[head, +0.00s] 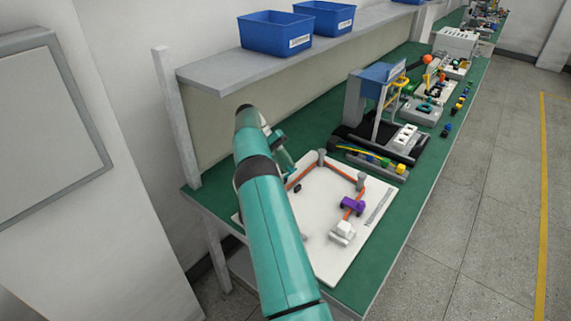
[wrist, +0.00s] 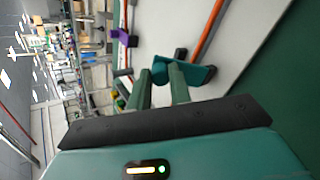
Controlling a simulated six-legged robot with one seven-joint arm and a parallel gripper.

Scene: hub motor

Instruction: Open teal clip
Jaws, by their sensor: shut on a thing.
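The teal clip (wrist: 198,74) shows in the wrist view on the white board (wrist: 160,35), next to the orange cable (wrist: 207,30). My gripper (wrist: 160,70) has its two green fingers at the clip, shut on part of it with a small gap between them. The fingers hide some of the clip, so I cannot tell whether its lid is up. In the head view my gripper (head: 288,168) is at the board's far left edge, and my arm hides the clip. A purple clip (head: 352,204) sits on the cable farther right; it also shows in the wrist view (wrist: 122,36).
Grey posts (head: 361,181) carry the orange cable around the board. A white block-like part (head: 342,232) stands near the board's front. A black and blue fixture (head: 378,90) is behind the board. A shelf with blue bins (head: 275,33) overhangs the green bench.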

